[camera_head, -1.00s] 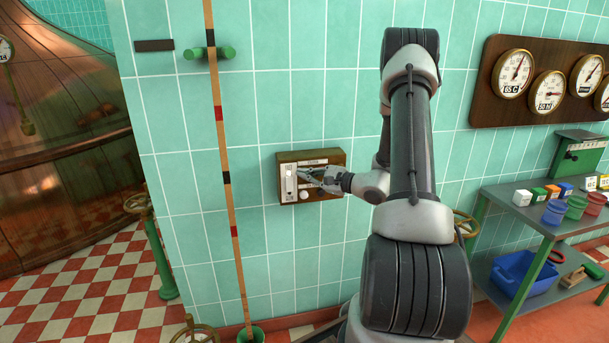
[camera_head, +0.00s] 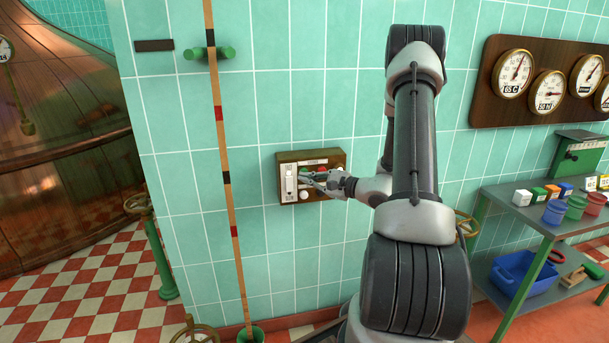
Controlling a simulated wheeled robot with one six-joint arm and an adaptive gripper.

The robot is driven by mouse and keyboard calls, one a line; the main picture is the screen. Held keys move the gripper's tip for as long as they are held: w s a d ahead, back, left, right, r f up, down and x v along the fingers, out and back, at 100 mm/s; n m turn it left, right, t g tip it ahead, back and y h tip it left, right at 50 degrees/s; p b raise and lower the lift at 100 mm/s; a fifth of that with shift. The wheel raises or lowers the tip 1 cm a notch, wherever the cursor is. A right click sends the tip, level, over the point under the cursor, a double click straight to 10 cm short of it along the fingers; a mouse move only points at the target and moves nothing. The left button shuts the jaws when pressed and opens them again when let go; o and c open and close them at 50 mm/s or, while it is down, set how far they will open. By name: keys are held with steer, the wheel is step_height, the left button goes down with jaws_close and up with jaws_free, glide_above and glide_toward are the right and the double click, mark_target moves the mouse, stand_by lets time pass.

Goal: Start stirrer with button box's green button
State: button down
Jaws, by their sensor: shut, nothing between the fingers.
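The button box (camera_head: 328,159) is a brown wooden box on the teal tiled wall, left of my arm. A white slider-like plate (camera_head: 289,184) is on its left side and a round white knob (camera_head: 305,196) sits low on its face. A small bit of green, which looks like the green button (camera_head: 305,170), shows at the top edge of my fingers. My gripper (camera_head: 304,179) is shut and empty, in front of the box face. Its fingers point left and cover part of the face. I cannot tell whether they touch the button.
A striped pole (camera_head: 227,178) stands left of the box, by a green wall bracket (camera_head: 207,52). A gauge board (camera_head: 480,105) hangs at the right. Below it a grey shelf table (camera_head: 515,215) holds small blocks and cups, with a blue bin (camera_head: 524,275) underneath. A copper kettle (camera_head: 60,150) is far left.

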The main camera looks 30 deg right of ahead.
steer(key=s, duration=0.1)
steer(key=s+a, duration=0.1)
steer(key=s, duration=0.1)
steer(key=shift+s, duration=0.3)
stand_by(0.6)
